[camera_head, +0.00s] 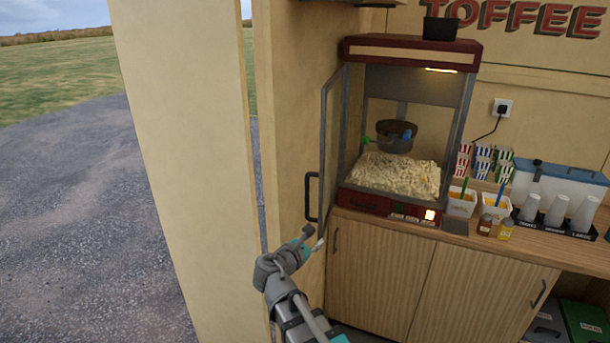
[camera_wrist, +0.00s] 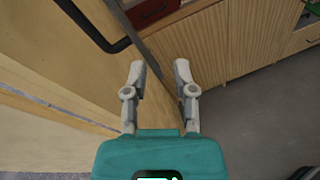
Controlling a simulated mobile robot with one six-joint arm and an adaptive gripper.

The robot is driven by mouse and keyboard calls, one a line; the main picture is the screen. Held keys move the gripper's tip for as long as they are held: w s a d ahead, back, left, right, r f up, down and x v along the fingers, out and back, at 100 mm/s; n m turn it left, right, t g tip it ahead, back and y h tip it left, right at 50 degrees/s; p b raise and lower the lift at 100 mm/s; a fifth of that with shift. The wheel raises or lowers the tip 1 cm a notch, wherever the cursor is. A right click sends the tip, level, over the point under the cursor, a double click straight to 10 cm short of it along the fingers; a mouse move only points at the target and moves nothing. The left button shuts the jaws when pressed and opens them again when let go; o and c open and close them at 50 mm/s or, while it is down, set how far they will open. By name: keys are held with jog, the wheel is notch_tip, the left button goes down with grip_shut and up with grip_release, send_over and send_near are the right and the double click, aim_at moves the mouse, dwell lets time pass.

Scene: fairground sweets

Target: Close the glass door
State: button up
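The glass door (camera_head: 324,150) of the popcorn machine (camera_head: 410,55) stands open, swung out at the machine's left side. Its black bar handle (camera_head: 308,198) is on the door's outer left side; a black bar, likely this handle (camera_wrist: 92,28), shows in the wrist view at upper left. My gripper (camera_head: 314,238) is just below the door's lower outer corner. In the wrist view my gripper (camera_wrist: 159,72) has its two fingers apart, with nothing clearly held. A grey edge, likely the door's frame (camera_wrist: 150,55), runs diagonally between and beyond the fingers; contact cannot be told.
A cream wall panel (camera_head: 290,130) stands close to the door's left. The wooden counter (camera_head: 385,265) is below the machine. Popcorn (camera_head: 395,175) and a kettle (camera_head: 396,136) are inside. Tubs, bottles and a cup rack (camera_head: 557,225) stand to the right.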

aim_at(306, 192)
jog(key=a+r+n+t+y+p, duration=0.1)
jog(key=a+r+n+t+p, duration=0.2)
jog(key=a+r+n, duration=0.2)
notch_tip(306, 192, up, 3)
jog(key=shift+s+a, duration=0.25)
jog(key=shift+a, duration=0.85)
jog(key=shift+w, duration=0.1)
jog(key=shift+x, duration=6.8)
jog(key=shift+a+f, duration=0.1)
grip_shut()
